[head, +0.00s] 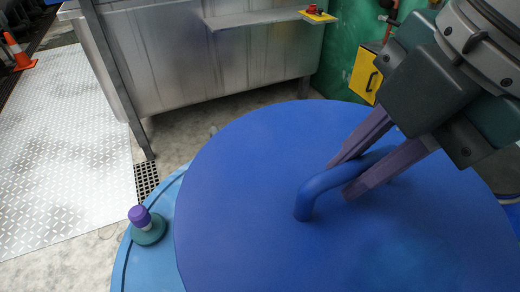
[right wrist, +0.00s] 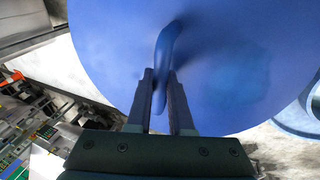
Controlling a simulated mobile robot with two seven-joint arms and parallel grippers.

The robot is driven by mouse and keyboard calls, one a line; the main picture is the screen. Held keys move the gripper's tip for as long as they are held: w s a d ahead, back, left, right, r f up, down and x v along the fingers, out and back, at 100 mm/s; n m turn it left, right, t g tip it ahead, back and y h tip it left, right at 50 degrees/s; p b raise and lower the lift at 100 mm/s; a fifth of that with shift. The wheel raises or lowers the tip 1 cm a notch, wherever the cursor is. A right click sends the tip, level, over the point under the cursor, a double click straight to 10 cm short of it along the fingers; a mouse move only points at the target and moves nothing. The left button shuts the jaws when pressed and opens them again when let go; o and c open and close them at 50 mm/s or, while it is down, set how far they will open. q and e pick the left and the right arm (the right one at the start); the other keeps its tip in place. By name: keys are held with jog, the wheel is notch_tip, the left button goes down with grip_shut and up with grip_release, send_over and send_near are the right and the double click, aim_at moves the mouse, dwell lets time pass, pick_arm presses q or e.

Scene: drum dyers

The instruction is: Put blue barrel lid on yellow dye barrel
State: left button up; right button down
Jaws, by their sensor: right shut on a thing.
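The blue barrel lid (head: 250,170) is a large round disc that fills the lower right of the head view. Its bent blue handle (head: 318,188) stands up from the top. My right gripper (head: 342,176) comes in from the upper right and is shut on this handle. The right wrist view shows the gripper's two fingers (right wrist: 160,76) on either side of the handle (right wrist: 165,48), with the lid (right wrist: 110,60) beyond. No yellow dye barrel shows in either view; whether it is under the lid cannot be seen. My left gripper is not in view.
A light blue round surface (head: 143,268) with a purple-capped teal knob (head: 149,230) shows partly behind the lid's left edge. A metal tank (head: 170,65) stands at the back. A yellow box (head: 366,73) is on the green wall. Patterned metal floor (head: 65,150) is clear at left.

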jog(key=shift+f+b, duration=1.45)
jog(key=shift+f, duration=8.3)
jog(key=shift+f, duration=0.1)
jog(key=c, duration=0.8)
grip_release()
